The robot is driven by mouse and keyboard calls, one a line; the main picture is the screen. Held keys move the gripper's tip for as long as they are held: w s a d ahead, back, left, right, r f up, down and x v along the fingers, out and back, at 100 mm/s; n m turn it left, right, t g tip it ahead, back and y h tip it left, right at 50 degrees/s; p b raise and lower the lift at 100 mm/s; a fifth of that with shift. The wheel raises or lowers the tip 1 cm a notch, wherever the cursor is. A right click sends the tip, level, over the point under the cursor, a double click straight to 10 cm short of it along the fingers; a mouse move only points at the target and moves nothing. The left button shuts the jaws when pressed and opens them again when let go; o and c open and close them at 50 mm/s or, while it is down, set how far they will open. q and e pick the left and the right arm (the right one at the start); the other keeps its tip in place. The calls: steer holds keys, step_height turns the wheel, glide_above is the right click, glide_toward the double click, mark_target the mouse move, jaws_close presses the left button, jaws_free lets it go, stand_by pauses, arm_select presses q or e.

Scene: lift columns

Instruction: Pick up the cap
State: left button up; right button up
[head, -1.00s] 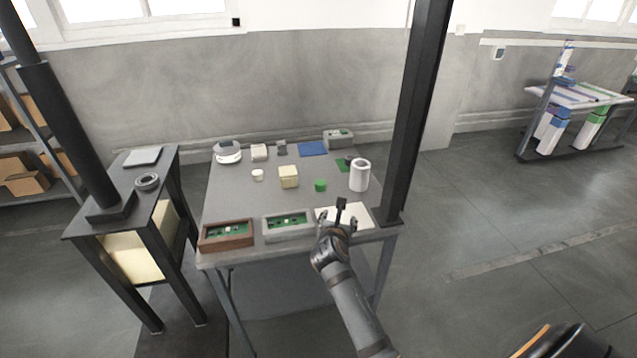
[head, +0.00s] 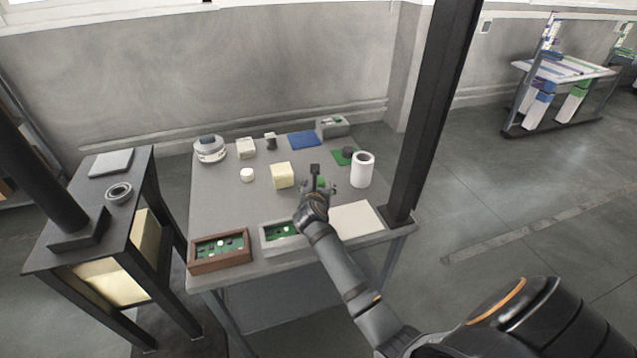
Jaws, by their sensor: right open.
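Several small pieces stand on the grey table (head: 225,205), and I cannot tell for sure which one is the cap. A small green round piece (head: 320,182) is partly hidden by my right gripper (head: 319,187). My right gripper is open, with its fingers near the green piece; whether they touch it is unclear. A small white round piece (head: 247,175) stands further left, beside a cream block (head: 282,176). A small black round piece (head: 347,152) sits at a green mat (head: 339,158). My left gripper is out of view.
A white cylinder (head: 362,170) stands close to the right of my gripper. A brown tray (head: 220,263), a grey tray (head: 265,245) and a white sheet (head: 356,221) line the front edge. A black post (head: 432,120) rises at the right corner.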

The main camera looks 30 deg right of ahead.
mark_target(319, 181)
steer(key=shift+w+d+f, duration=0.25)
steer(key=shift+w, duration=0.25)
steer(key=shift+x, duration=0.8)
steer(key=x, duration=0.3)
steer(key=shift+b, duration=0.35)
steer(key=shift+w+d+f, duration=0.1)
steer(key=shift+w+d, duration=0.05)
steer(key=shift+w, duration=0.05)
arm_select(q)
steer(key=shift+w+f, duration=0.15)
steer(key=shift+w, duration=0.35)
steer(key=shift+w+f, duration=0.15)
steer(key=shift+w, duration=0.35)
arm_select(e)
steer(key=shift+s, duration=0.1)
steer(key=shift+c, duration=0.8)
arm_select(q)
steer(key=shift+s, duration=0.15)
arm_select(e)
steer(key=c, duration=0.9)
steer(key=shift+c, duration=0.8)
